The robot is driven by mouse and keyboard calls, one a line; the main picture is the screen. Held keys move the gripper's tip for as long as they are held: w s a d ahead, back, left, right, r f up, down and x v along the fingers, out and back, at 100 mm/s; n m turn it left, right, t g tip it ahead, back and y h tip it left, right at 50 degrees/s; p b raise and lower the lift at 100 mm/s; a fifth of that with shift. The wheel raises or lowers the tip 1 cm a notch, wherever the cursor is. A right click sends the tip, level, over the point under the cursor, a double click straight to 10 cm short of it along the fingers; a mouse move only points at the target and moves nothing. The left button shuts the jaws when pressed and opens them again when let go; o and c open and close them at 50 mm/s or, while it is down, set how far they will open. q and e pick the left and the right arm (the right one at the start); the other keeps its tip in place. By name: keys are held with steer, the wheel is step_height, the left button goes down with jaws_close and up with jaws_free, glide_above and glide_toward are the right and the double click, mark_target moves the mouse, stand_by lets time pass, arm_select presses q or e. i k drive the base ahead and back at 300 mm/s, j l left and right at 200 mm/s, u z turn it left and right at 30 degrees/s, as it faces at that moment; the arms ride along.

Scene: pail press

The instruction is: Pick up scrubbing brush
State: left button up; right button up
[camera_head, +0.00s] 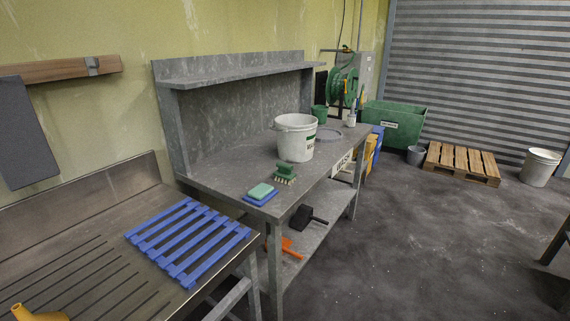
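The scrubbing brush (285,173) has a green body and handle with pale bristles underneath. It stands on the grey metal workbench (233,177), near its front edge. It is just in front of the white pail (296,140) and behind a green sponge (261,191) that lies on a blue pad (260,198). The brush looks clear of both, with bristles down. Neither of my grippers shows in the head view.
A steel draining table (95,240) with a blue slatted rack (188,240) adjoins at the left. The lower shelf (325,230) holds a black tool (304,217) and an orange tool (287,246). A wooden pallet (461,163) lies at the back right. The middle right floor is clear.

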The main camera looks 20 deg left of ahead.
mark_target(284, 173)
steer(key=i+l+u, duration=0.1)
steer(key=i+u, duration=0.35)
steer(key=i+l+u, duration=0.2)
steer(key=u, duration=0.2)
steer(key=i+l+u, duration=0.65)
steer(key=l+u, duration=0.2)
